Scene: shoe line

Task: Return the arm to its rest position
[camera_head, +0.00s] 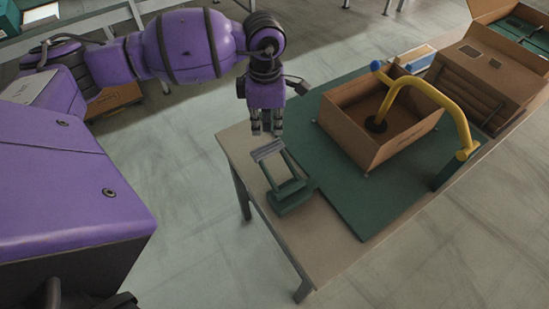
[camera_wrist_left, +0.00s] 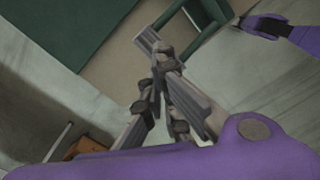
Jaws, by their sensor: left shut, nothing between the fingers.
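My left arm comes in from the left in the head view. My right gripper does not show in the head view. A purple arm part with a dark end (camera_wrist_left: 268,25) shows at the top right of the left wrist view.
A green mat (camera_head: 358,211) covers much of the table. An open cardboard box (camera_head: 378,147) stands on it, with a yellow curved arm (camera_head: 446,100) reaching over. More boxes (camera_head: 485,84) stand at the back right. Floor is open left of the table.

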